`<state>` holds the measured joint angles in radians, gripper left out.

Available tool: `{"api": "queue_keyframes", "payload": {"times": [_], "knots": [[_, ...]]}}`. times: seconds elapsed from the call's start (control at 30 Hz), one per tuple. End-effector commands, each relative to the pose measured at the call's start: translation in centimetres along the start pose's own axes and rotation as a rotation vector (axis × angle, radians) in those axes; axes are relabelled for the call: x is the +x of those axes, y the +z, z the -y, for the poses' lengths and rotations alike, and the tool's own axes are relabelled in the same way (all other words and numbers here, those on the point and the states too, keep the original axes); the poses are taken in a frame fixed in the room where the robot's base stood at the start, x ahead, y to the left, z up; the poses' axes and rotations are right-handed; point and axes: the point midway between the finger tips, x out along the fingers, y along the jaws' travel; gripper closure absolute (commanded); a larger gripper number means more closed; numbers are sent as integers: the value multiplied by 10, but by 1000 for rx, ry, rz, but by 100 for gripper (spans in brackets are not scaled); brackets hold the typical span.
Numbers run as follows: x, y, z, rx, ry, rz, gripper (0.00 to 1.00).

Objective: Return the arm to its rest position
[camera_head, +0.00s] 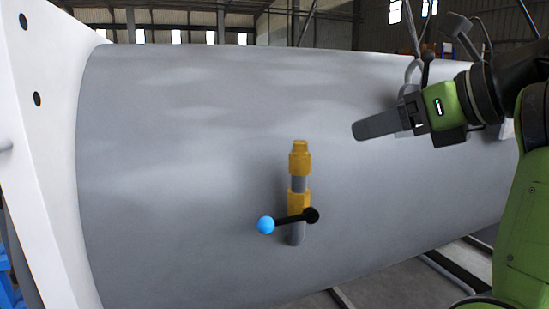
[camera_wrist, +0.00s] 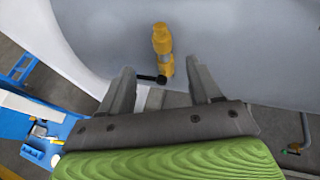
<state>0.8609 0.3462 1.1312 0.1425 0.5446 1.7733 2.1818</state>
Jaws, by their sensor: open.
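My gripper (camera_head: 375,126) is at the upper right in the head view, in front of the grey shell (camera_head: 180,150), with its fingers pointing left. In the wrist view my gripper (camera_wrist: 165,88) shows two fingers spread apart with nothing held between them. A yellow valve (camera_head: 299,160) on a short grey pipe stands out from the shell, left of and below my gripper. Its black lever has a blue ball (camera_head: 266,225) at the left end and a black ball (camera_head: 311,215) at the right. The valve (camera_wrist: 162,40) also shows beyond the fingertips in the wrist view, apart from them.
A white flange (camera_head: 40,150) with dark holes stands at the left of the shell. A blue bench (camera_wrist: 40,140) with small items is at the lower left in the wrist view. Metal rails (camera_head: 455,270) lie on the floor at the lower right.

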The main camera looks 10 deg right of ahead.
Motion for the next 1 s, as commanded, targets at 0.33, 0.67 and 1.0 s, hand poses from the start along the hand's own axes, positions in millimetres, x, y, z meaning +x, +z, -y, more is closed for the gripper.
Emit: {"api": "queue_keyframes", "payload": {"times": [0.33, 0.67, 1.0], "knots": [[96, -52, -98, -1026, 16, -528, 37], [85, -201, -128, -1916, 391, -833, 37], [56, -383, -160, -2509, 860, -569, 37]]}}
